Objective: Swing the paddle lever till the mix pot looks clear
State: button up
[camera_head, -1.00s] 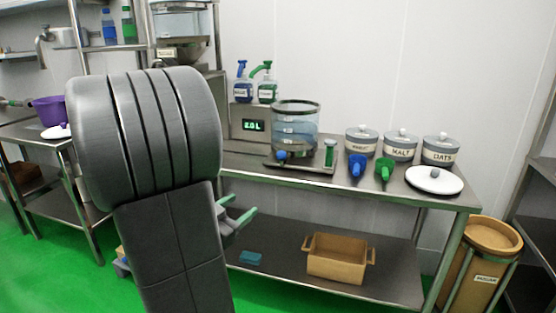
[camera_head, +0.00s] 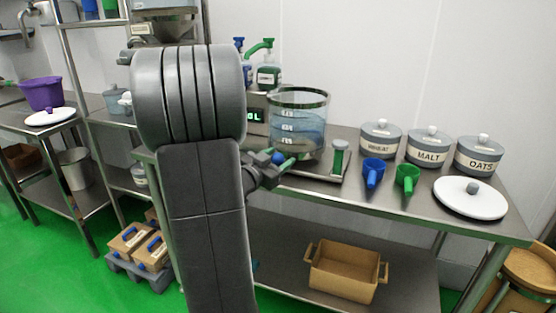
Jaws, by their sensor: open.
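The clear mix pot (camera_head: 298,112) stands on the steel table with bluish, see-through liquid and white level marks. A blue knob (camera_head: 278,157) shows low at its front left; I cannot tell for sure if it is the paddle lever. My arm hides part of the area left of the pot.
Blue (camera_head: 373,172) and green (camera_head: 407,178) scoops, labelled jars (camera_head: 428,147) and a white lid (camera_head: 470,198) lie further right. Pump bottles (camera_head: 268,78) stand behind. A brown crate (camera_head: 345,272) sits on the lower shelf.

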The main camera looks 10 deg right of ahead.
grip_shut()
jog(key=g+p, duration=0.1)
jog(key=w+a+m+g+h+p, duration=0.1)
jog(key=p, duration=0.1)
jog(key=shift+w+a+r+m+h, duration=0.2)
jog(key=shift+w+a+m+h, duration=0.1)
jog(key=w+a+m+g+h+p, duration=0.1)
jog(key=w+m+g+p, duration=0.1)
jog(key=p, duration=0.1)
jog(key=shift+a+g, duration=0.3)
jog(key=shift+a, duration=0.05)
jog(key=w+m+g, duration=0.1)
jog(key=w+a+g+h+p, duration=0.1)
jog(key=shift+f+m+g+p, duration=0.1)
jog(key=shift+m+g+p, duration=0.2)
jog(key=shift+m+g, duration=0.1)
jog(key=shift+w+a+p, duration=0.4)
jog(key=shift+w, duration=0.3)
grip_release()
jog(key=shift+f, duration=0.1)
